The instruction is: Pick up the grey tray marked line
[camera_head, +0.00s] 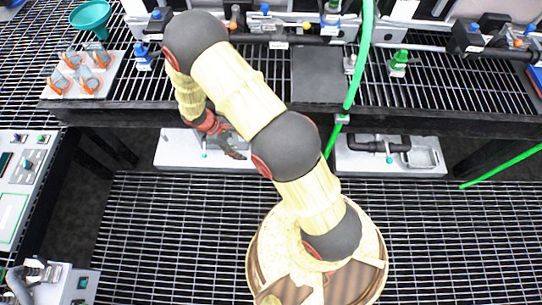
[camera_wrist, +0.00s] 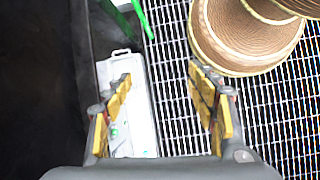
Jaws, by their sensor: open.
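No marking "line" can be read, so I cannot tell for sure which thing is the grey tray. A flat dark grey square plate (camera_head: 319,75) lies on the bench grating in the head view. A pale grey tray-like unit (camera_head: 180,150) sits low under the bench front, partly behind my gripper. My gripper (camera_head: 236,146) is at this low unit, below the bench edge. In the wrist view my gripper (camera_wrist: 160,75) is open, with nothing held between its yellow-padded fingers. A long pale unit (camera_wrist: 142,85) shows beyond and between them; contact cannot be told.
A second pale unit (camera_head: 360,163) with a black pipe sits under the bench to the right. The black bench edge (camera_head: 400,132) overhangs my gripper. A green hose (camera_head: 358,70) crosses the bench. The left rack (camera_head: 52,92) holds several clear vessels. Much floor grating (camera_head: 450,240) is clear.

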